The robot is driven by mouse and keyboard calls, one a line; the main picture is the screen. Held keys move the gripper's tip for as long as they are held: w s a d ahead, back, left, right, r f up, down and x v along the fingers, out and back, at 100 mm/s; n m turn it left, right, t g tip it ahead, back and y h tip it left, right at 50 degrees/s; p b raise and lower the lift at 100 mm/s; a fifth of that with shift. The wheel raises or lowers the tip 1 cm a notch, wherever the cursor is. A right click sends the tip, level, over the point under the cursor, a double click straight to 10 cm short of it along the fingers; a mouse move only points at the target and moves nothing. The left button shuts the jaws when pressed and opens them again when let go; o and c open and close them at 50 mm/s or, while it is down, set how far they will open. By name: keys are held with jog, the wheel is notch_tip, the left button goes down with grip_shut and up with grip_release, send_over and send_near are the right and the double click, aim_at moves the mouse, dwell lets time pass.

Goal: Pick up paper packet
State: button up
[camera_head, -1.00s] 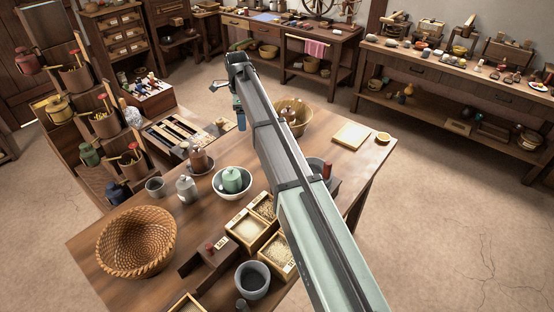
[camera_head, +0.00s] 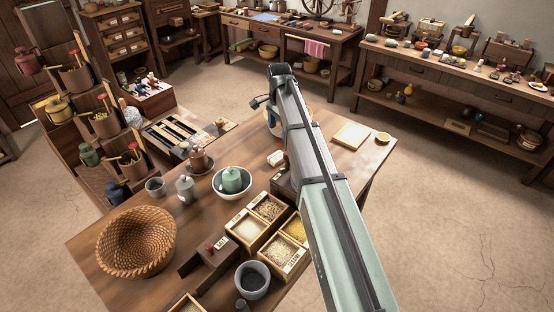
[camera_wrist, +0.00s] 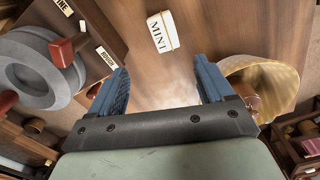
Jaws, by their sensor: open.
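The paper packet is a small white packet labelled MINT (camera_wrist: 162,32) in the wrist view, lying on the brown wooden table near the top centre. In the head view a small white packet (camera_head: 276,158) lies just left of my arm. My gripper (camera_wrist: 160,70) shows in the wrist view with two blue fingers spread apart and nothing between them. The packet is beyond the fingertips, roughly in line with the gap and apart from both. In the head view the fingers are mostly hidden behind my arm.
In the wrist view a cream bowl (camera_wrist: 284,82) stands close to the right finger, and a grey round stone piece with a red handle (camera_wrist: 66,50) is at left.

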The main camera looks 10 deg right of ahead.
jog(key=n, duration=0.2)
send_over(278, 155)
jog(key=f, duration=0.8)
jog(key=shift+s+d+f, duration=0.1)
jog(key=shift+s+f, duration=0.1)
jog(key=shift+s, duration=0.15)
jog(key=shift+w+f, duration=0.2)
jog(key=shift+f, duration=1.15)
jog(key=shift+w+f, duration=0.2)
jog(key=shift+f, duration=1.15)
jog(key=shift+c, duration=0.5)
jog(key=c, duration=1)
